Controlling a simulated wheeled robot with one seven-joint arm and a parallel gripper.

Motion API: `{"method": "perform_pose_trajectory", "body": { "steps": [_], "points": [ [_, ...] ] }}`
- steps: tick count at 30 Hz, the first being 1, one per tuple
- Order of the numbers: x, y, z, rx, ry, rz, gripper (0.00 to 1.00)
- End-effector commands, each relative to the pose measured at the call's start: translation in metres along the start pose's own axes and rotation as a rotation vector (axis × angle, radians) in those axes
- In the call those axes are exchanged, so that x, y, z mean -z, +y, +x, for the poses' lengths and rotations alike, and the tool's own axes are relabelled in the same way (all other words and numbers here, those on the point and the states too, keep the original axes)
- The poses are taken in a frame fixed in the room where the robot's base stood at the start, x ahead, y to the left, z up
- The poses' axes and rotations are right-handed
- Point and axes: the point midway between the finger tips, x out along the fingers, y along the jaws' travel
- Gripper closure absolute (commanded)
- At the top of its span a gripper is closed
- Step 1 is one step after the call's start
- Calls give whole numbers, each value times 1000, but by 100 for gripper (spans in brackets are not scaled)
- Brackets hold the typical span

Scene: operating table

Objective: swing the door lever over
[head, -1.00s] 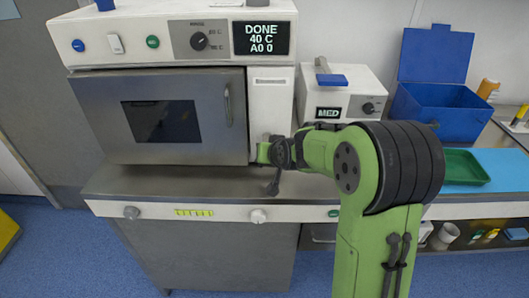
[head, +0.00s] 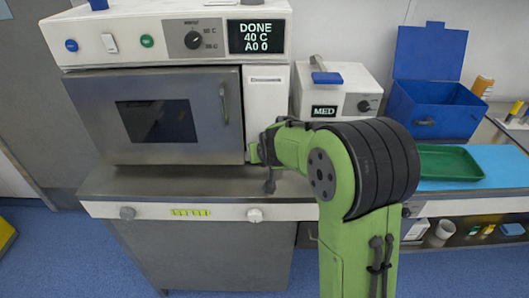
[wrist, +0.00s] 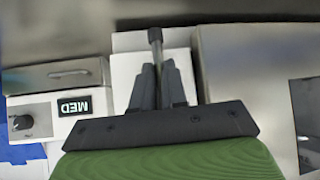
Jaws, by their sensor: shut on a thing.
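The steriliser's steel door (head: 195,145) has a dark window and a vertical handle, and looks closed. It also shows at the right of the wrist view (wrist: 245,75). The door lever (wrist: 155,36) is a short grey rod with a dark end, in front of the white panel beside the door. My gripper (wrist: 158,75) is shut on the lever, with its two dark fingers on either side of the rod. In the head view my gripper (head: 256,151) is at the panel's lower part, mostly hidden by my wrist, and the lever cannot be made out there.
The display (head: 257,37) above reads DONE, 40 C, A0 0. A white MED box (head: 336,92) stands close right of the steriliser. Farther right are an open blue bin (head: 435,108) and a green tray (head: 450,163). A steel ledge (head: 170,183) runs below the door.

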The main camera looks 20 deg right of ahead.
Motion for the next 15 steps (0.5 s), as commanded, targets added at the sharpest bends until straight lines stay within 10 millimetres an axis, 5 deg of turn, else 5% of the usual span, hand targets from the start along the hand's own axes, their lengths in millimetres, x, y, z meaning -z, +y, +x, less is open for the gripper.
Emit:
{"method": "perform_pose_trajectory", "body": {
  "steps": [1, 2, 6, 15],
  "points": [
    [-2, 1, 1, -2, -7, -2, 100],
    [-2, 1, 1, -1, -7, -2, 83],
    [-2, 0, 0, -1, -5, -1, 62],
    [0, 0, -3, 0, -1, 0, 62]
  ]
}}
